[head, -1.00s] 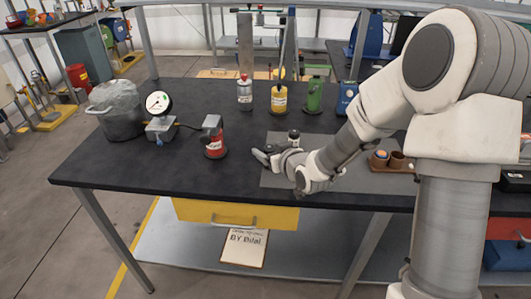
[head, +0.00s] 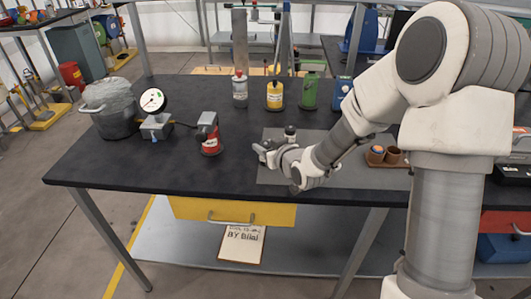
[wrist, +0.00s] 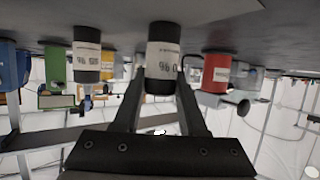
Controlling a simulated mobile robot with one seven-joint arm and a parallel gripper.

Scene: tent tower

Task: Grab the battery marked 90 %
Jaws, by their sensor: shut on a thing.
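My gripper (wrist: 160,72) is shut on a black battery (wrist: 163,55) with a pale label. The wrist view is upside down; the label shows a percent mark and digits, apparently 90 %, but blurred. The fingers hold it from both sides. Whether it touches the table I cannot tell. Another black battery with a white label (wrist: 88,52) stands to its left in the wrist view. A dark and white battery (head: 290,133) also shows behind my gripper (head: 263,150) in the head view. There the held one is hidden or too small to make out.
A red canister (head: 211,145) stands left of my gripper, near a gauge (head: 153,101) and a grey pot (head: 108,112). White, yellow and green bottles (head: 310,92) stand at the back. The table front is clear.

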